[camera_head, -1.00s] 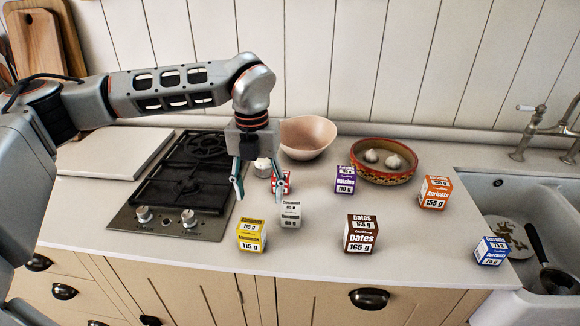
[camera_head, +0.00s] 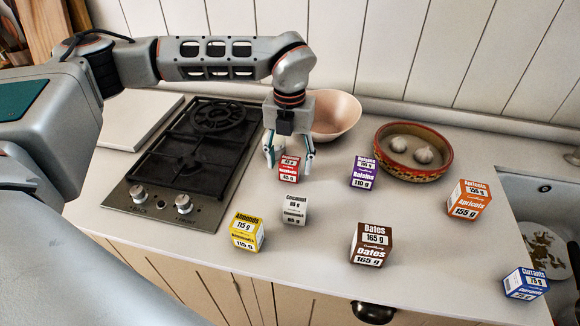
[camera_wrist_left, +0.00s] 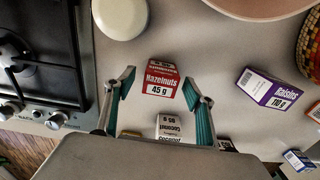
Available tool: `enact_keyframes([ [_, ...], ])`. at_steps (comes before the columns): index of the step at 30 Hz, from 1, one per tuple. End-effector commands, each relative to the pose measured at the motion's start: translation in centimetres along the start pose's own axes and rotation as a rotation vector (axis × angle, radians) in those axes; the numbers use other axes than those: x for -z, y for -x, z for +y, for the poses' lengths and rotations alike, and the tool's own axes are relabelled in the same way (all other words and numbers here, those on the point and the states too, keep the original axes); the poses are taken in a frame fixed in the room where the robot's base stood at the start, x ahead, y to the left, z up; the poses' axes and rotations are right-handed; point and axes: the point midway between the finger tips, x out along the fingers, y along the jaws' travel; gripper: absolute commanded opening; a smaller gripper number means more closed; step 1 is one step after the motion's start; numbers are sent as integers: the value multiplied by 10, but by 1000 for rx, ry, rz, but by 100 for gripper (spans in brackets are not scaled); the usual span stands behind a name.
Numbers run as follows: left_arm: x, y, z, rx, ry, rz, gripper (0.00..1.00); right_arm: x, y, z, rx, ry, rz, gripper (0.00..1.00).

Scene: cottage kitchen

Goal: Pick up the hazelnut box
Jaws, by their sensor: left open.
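The hazelnut box (camera_head: 289,169) is small, red and white, and stands on the counter behind the coconut box. In the left wrist view the hazelnut box (camera_wrist_left: 161,79) reads "Hazelnuts 45 g" and lies just beyond and between the open fingertips. My left gripper (camera_head: 289,157) points down at the hazelnut box, with one finger to each side of it. In the left wrist view the left gripper (camera_wrist_left: 159,85) is open with teal finger pads and nothing held between them. My right gripper is not in view.
The coconut box (camera_head: 294,210), almonds box (camera_head: 247,232), dates box (camera_head: 371,244) and raisins box (camera_head: 363,173) stand nearby. A pink bowl (camera_head: 335,115) is behind the gripper. The stove (camera_head: 180,160) is to the left. The apricots box (camera_head: 468,199) and currants box (camera_head: 525,284) are to the right.

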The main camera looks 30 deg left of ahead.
Motion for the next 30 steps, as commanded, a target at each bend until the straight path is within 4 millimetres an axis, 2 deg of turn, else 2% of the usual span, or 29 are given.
enact_keyframes([
  [6, 1, -22, -1, 0, 0, 0, 54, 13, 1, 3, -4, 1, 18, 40],
  [13, 0, -24, -1, 1, 0, -1, 54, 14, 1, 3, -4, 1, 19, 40],
  [14, 0, -24, -1, 1, 0, -1, 52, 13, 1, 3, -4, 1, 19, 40],
  [18, 0, -24, -1, 1, 0, -1, 15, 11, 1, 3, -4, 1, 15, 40],
  [19, 0, -24, -1, 1, 0, -1, 12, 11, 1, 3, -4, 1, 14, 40],
  [30, 0, -22, -1, 1, 0, -1, 12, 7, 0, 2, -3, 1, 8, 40],
])
